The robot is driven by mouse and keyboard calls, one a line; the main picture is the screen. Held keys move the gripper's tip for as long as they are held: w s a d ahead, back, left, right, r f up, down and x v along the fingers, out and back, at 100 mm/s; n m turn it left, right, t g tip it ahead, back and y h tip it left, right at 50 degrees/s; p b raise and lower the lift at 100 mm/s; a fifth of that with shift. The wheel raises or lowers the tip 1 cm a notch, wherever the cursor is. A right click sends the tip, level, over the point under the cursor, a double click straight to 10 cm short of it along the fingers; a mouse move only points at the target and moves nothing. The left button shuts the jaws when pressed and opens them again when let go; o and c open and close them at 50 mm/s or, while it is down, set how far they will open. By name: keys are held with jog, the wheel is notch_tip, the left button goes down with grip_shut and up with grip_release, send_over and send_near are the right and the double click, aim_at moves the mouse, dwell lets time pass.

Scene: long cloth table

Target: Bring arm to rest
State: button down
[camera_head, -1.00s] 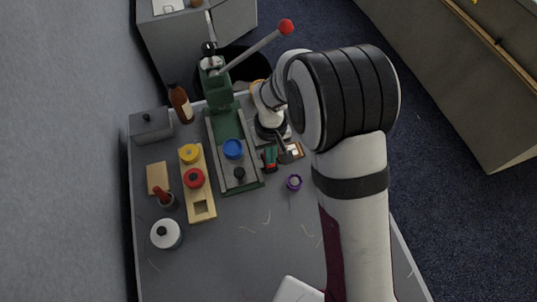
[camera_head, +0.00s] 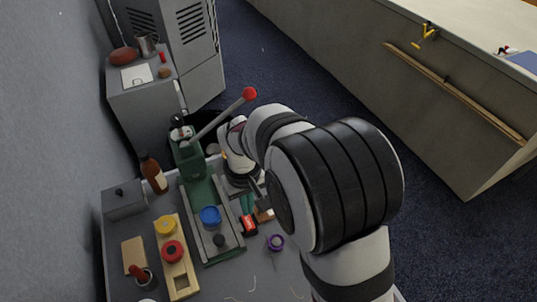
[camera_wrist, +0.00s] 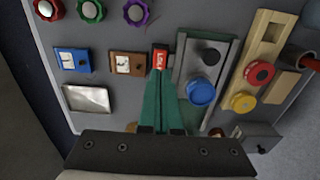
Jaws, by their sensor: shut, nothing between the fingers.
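My arm (camera_head: 335,190) reaches in from the lower right in the head view, its elbow large in the foreground. The wrist hangs over the table beside the green press (camera_head: 190,160).
The press's red-ball lever (camera_head: 249,94) rises close to my forearm. A blue cap (camera_head: 210,215), a wooden block (camera_head: 180,283), a brown bottle (camera_head: 153,173) and a grey box (camera_head: 124,200) stand left. Purple, green and red knobs (camera_wrist: 137,12) lie across the table. Floor is open rightward.

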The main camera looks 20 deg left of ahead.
jog(key=s+d+r+m, duration=0.2)
jog(key=d+r+m, duration=0.3)
jog(key=d+r, duration=0.5)
jog(key=s+d+r+m+y, duration=0.1)
jog(key=s+d+m, duration=0.8)
jog(key=s+d, duration=0.5)
jog(key=shift+s+r+m+y, duration=0.25)
jog(key=shift+s+m+y, duration=0.05)
jog(key=shift+s+y, duration=0.1)
